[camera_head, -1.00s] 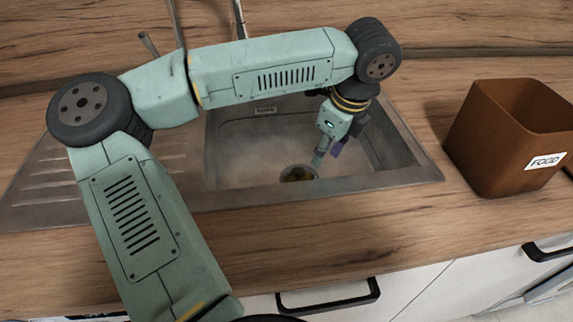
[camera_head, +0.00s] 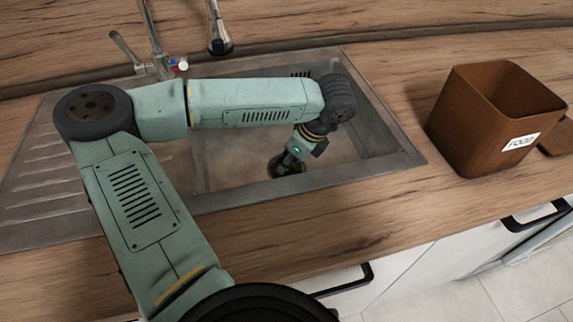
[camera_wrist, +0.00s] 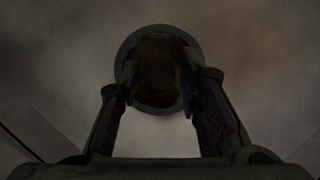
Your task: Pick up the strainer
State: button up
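The strainer (camera_wrist: 158,72) is a dark round piece with a brownish middle at the drain in the sink floor. In the head view the strainer (camera_head: 284,164) shows only in part, with my gripper (camera_head: 288,160) low in the basin right over it. In the wrist view my gripper (camera_wrist: 160,88) is open, with one finger at each side of the strainer's near half. The fingertips overlap its rim in the picture; I cannot tell whether they touch it. The tips are hidden in the head view.
The sink (camera_head: 310,181) has steep walls around my wrist, and its drainboard (camera_head: 40,185) lies at left. A faucet (camera_head: 160,62) stands behind. A brown bin (camera_head: 468,140) labelled FOOD stands on the counter (camera_head: 400,205) at right, with its lid (camera_head: 558,141) beside it.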

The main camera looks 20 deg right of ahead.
jog(key=shift+x, duration=0.75)
jog(key=shift+c, duration=0.2)
grip_shut()
